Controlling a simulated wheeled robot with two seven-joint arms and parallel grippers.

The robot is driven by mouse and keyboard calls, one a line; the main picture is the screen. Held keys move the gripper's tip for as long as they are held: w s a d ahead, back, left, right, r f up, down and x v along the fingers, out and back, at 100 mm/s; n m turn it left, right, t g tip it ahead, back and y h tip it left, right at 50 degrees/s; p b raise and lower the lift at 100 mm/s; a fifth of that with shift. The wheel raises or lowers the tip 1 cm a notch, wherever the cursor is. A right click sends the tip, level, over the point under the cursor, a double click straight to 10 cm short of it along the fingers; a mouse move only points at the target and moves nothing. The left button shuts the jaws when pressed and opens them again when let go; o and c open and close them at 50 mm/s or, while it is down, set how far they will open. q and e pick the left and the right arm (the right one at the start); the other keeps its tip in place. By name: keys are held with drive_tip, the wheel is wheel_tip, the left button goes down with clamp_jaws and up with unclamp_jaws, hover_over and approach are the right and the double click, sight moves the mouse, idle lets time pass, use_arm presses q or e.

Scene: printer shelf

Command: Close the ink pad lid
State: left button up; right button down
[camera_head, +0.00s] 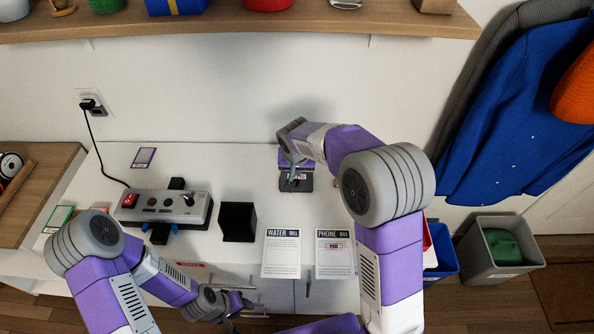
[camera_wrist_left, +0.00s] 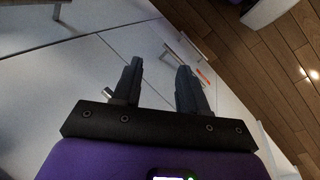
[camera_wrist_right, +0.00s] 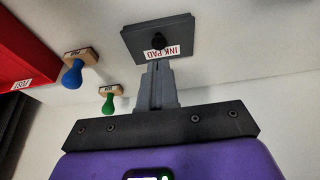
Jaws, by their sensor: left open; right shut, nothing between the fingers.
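The ink pad (camera_head: 299,185) is a dark grey square on the white desk, below my right arm. In the right wrist view the ink pad (camera_wrist_right: 172,30) shows a flat grey top, a white "INK PAD" label and a black knob. Its lid looks flat down, but the fingers and arm hide part of it. My right gripper (camera_wrist_right: 157,64) is shut and empty, with its tips close to the label edge; I cannot tell whether they touch. My left gripper (camera_head: 240,302) is open and empty, low in front of the desk drawers.
A blue stamp (camera_wrist_right: 73,76) and a green stamp (camera_wrist_right: 109,103) lie near the pad, with a red box (camera_wrist_right: 22,52) beyond. A switch panel (camera_head: 160,207), a black holder (camera_head: 238,221), a water bill (camera_head: 281,254) and a phone bill (camera_head: 335,254) occupy the desk. A shelf (camera_head: 230,27) hangs above.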

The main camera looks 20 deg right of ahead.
sight(297, 183)
drive_tip(key=s+a+r+p, duration=0.1)
drive_tip(key=s+a+r, duration=0.1)
drive_tip(key=s+r, duration=0.45)
drive_tip(key=w+d+r+p, duration=0.2)
drive_tip(key=w+r+p, duration=0.2)
drive_tip(key=w+p, duration=0.15)
drive_tip(key=shift+g+y, duration=0.3)
drive_tip(key=b+x, duration=0.1)
drive_tip(key=x, duration=0.3)
drive_tip(key=s+x, duration=0.1)
drive_tip(key=x, duration=0.3)
drive_tip(key=b+x, duration=0.1)
drive_tip(key=x, duration=0.4)
drive_tip(key=shift+s+f+b, duration=0.2)
drive_tip(key=shift+f+b, duration=0.05)
drive_tip(key=shift+b, duration=0.05)
drive_tip(key=shift+a+f, duration=0.1)
drive_tip(key=shift+f, duration=0.35)
drive_tip(key=shift+s+a+f+b, duration=0.1)
drive_tip(key=shift+s+f+b, duration=0.2)
drive_tip(key=shift+f+b, duration=0.25)
drive_tip(key=shift+s+f, duration=0.15)
drive_tip(key=shift+f, duration=0.05)
